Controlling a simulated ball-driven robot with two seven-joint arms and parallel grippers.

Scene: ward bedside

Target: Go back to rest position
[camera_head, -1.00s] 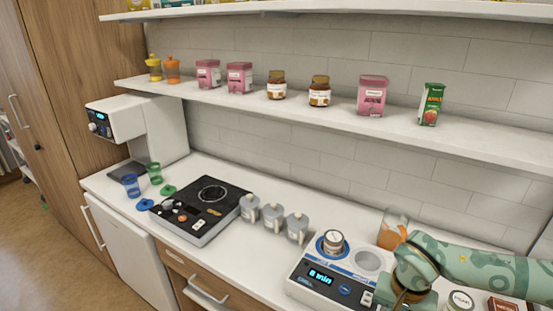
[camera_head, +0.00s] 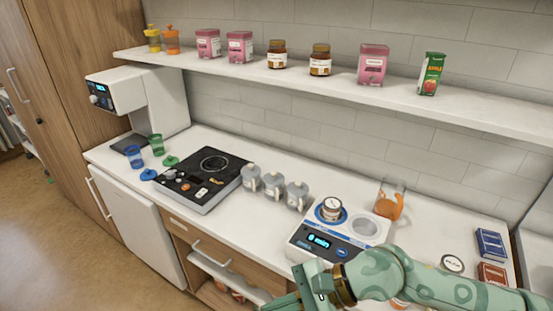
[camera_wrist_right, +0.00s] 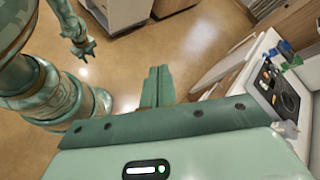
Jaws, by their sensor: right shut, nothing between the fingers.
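My right arm comes in from the lower right in the head view, and its gripper (camera_head: 284,303) is low at the bottom edge, in front of the counter. In the right wrist view the two fingers of this gripper (camera_wrist_right: 158,84) lie together with nothing between them, over the wooden floor. My left gripper (camera_wrist_right: 86,47) shows small at the upper left of the right wrist view, hanging clear of the furniture. Its fingers are too small to judge. It is outside the head view.
The white counter (camera_head: 230,222) holds a hob (camera_head: 203,184), several grey canisters, a warmer (camera_head: 318,240) with a jar on it, and an orange-filled beaker (camera_head: 388,206). A lower drawer (camera_head: 228,272) stands partly open near my right gripper. Floor (camera_wrist_right: 205,45) is clear below.

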